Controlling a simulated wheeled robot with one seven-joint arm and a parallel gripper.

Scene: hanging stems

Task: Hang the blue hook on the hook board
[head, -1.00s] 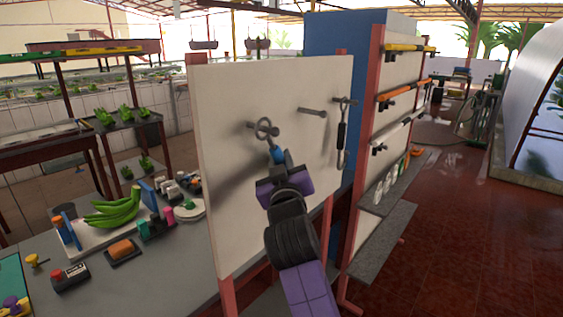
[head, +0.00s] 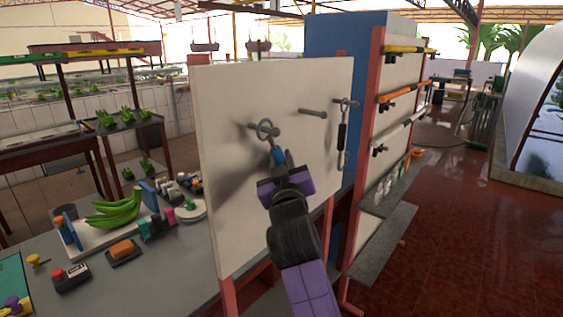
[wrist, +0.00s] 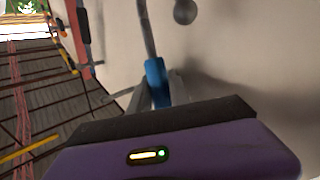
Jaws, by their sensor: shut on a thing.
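The blue hook (head: 278,156) has a blue body and a grey metal ring (head: 265,130) at its top. My gripper (head: 281,168) is shut on the blue body, in front of the white hook board (head: 225,110). The ring is at the left peg of the board; I cannot tell whether it is around the peg or just in front of it. In the wrist view the blue body (wrist: 156,82) is between the grey fingers, its metal shank runs up out of frame, and a round peg end (wrist: 185,11) shows to its right.
A middle peg (head: 312,113) is bare. A dark hook (head: 342,136) hangs on the right peg. A grey table (head: 165,270) with bananas (head: 115,214) and small items lies left of the board. A tool rack (head: 390,110) stands behind at right.

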